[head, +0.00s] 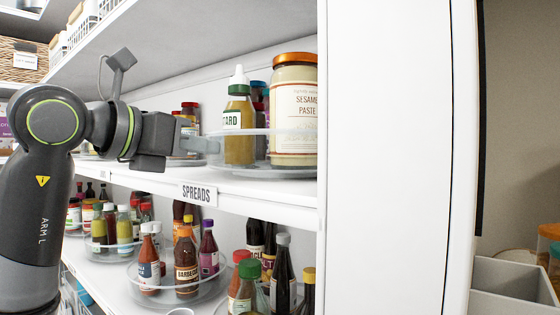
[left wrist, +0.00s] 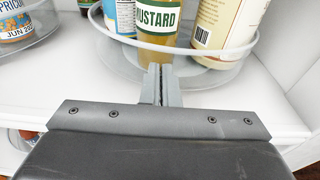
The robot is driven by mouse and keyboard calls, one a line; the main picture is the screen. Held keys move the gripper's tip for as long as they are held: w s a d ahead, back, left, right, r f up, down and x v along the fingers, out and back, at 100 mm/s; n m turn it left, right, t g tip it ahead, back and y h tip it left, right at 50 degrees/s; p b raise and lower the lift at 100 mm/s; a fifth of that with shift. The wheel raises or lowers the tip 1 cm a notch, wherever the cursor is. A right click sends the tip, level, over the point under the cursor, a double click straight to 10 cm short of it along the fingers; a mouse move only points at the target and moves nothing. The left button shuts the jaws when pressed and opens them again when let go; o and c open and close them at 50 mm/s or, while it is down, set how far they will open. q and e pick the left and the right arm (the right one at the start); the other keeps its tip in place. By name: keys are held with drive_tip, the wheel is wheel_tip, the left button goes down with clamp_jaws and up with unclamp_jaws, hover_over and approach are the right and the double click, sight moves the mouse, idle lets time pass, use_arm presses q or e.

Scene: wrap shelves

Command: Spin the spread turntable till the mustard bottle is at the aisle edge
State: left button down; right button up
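The mustard bottle (head: 239,132), with a white cap and a green-and-white label, stands upright on the clear-rimmed spread turntable (head: 262,171) above the SPREADS label (head: 198,194). In the left wrist view the mustard bottle (left wrist: 157,22) stands just inside the near part of the turntable's rim (left wrist: 190,49), straight ahead of my fingers. My left gripper (head: 214,145) is at the rim, left of the bottle in the head view. Its fingers (left wrist: 160,75) are together with nothing visible between them. I cannot tell whether they touch the rim. My right gripper is not in view.
A sesame paste jar (head: 294,108) stands right of the mustard on the same turntable, close to the white side panel (head: 385,150). Another turntable (left wrist: 38,25) is to the left. The shelf below holds turntables of sauce bottles (head: 187,265). Bare shelf (left wrist: 60,85) shows in front.

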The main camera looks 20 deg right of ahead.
sight(233, 147)
use_arm(q)
drive_tip(key=shift+s+d+b, duration=0.4)
drive_tip(key=shift+s+b, duration=0.1)
drive_tip(key=shift+s, duration=0.25)
drive_tip(key=shift+s+d+r, duration=0.1)
drive_tip(key=shift+s+d, duration=0.05)
drive_tip(key=shift+s, duration=0.1)
drive_tip(key=shift+s+d+b, duration=0.2)
drive_tip(key=shift+s+b, duration=0.1)
drive_tip(key=shift+b, duration=0.1)
drive_tip(key=shift+s+d, duration=0.1)
drive_tip(key=shift+s, duration=0.1)
drive_tip(key=shift+s+f+b, duration=0.2)
drive_tip(key=shift+s+b, duration=0.05)
drive_tip(key=shift+b, duration=0.3)
drive_tip(key=shift+s+a, duration=0.2)
drive_tip(key=shift+a, duration=0.2)
drive_tip(key=shift+b+v, duration=0.4)
drive_tip(key=shift+v, duration=0.5)
